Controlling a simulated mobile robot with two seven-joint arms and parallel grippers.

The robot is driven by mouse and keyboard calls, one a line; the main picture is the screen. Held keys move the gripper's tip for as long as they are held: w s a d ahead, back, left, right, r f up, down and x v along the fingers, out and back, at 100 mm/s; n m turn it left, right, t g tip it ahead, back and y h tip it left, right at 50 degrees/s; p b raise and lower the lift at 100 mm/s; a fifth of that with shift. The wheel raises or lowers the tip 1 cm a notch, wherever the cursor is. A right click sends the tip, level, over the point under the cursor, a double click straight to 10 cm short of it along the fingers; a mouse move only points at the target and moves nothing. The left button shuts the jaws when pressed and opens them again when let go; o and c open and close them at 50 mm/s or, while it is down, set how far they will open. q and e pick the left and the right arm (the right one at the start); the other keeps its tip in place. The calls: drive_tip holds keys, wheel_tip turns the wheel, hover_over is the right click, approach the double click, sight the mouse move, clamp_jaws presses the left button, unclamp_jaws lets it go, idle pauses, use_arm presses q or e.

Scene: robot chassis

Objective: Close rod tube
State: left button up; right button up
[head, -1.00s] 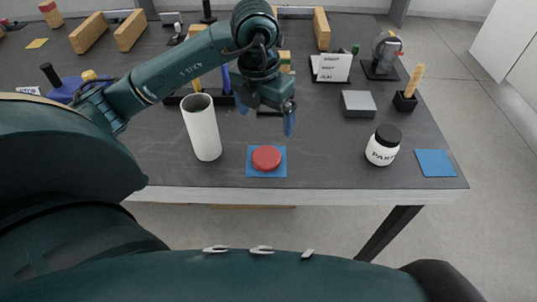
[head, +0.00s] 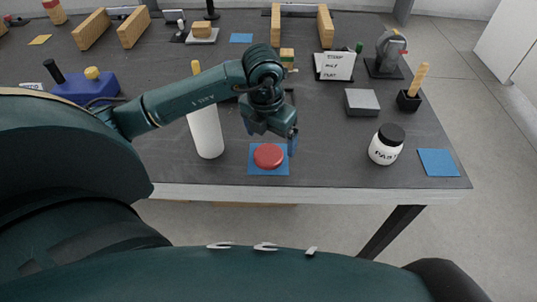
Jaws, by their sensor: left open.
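A white upright tube (head: 207,135) stands on the dark table; my left forearm hides its top rim in the head view. A round red cap (head: 269,156) lies on a blue square mat (head: 255,170) to the right of the tube, near the front edge. My left gripper (head: 272,141) is open and low, at the far side of the cap. One blue-grey finger shows beside the cap's upper right; the other is mostly hidden. I cannot tell whether it touches the cap. My right gripper is not in view.
A white jar with a black lid (head: 387,145) and another blue mat (head: 438,162) are at the right. A grey block (head: 361,102), a sign (head: 334,66) and a black holder (head: 408,99) stand farther back. The table between cap and jar is clear.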

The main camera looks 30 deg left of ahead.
sight(268, 153)
use_arm(q)
drive_tip(key=f, duration=0.5)
drive_tip(key=shift+a+f, duration=0.1)
drive_tip(key=shift+a, duration=0.2)
drive_tip(key=c, duration=1)
